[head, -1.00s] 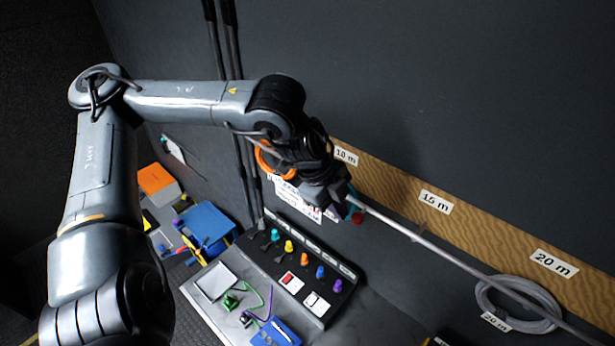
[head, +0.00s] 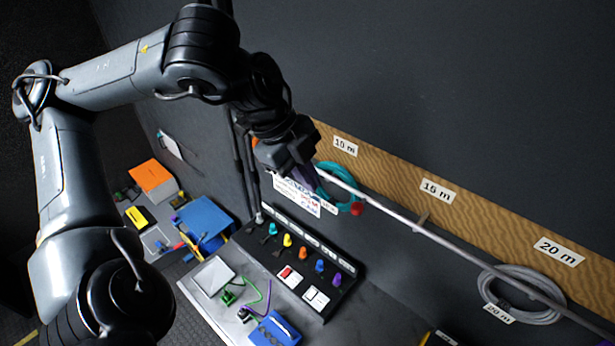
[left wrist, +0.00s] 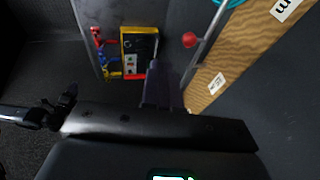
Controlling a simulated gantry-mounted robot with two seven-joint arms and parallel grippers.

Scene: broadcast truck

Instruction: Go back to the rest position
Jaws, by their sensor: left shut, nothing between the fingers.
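My left gripper (head: 300,172) is shut and empty. In the head view it is raised in front of the wall, near the left end of the metal rail (head: 440,228), and partly covers a white notice (head: 298,196). A teal coiled cable (head: 345,185) hangs on the rail just right of it, apart from the fingers as far as I can tell. In the left wrist view my shut fingers (left wrist: 155,75) point over the floor area, with the rail and its red end ball (left wrist: 190,40) to the right. My right gripper is in neither view.
A desk panel with several coloured connectors (head: 303,252) stands below. A blue box (head: 275,330) and a white tray (head: 213,277) lie on the desk. A grey coiled cable (head: 520,293) hangs at the right. Blue (head: 205,220) and orange (head: 153,178) boxes sit at the left.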

